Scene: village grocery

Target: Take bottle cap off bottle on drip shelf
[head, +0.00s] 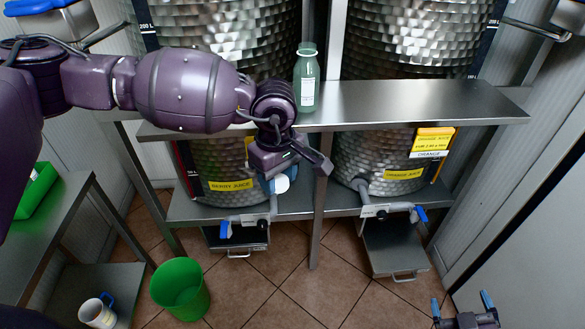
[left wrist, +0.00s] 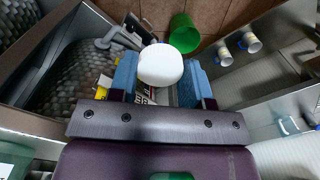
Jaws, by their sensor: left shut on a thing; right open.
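A grey-green bottle (head: 306,88) with a white label stands upright on the metal shelf (head: 420,100) in front of the big drums in the head view. No white cap shows on its top. My left gripper (head: 279,180) is below the shelf's front edge, apart from the bottle. In the left wrist view its blue fingers are shut on a round white bottle cap (left wrist: 160,62). The cap shows partly in the head view (head: 283,183), behind the gripper. My right gripper (head: 462,306) is open and empty at the lower right, far from the bottle.
Below the shelf are a berry juice drum (head: 228,165) and an orange juice drum (head: 380,155) with taps and metal trays (head: 395,250). A green bin (head: 180,288) stands on the tiled floor. A mug (head: 97,313) sits at the lower left. The shelf's right part is clear.

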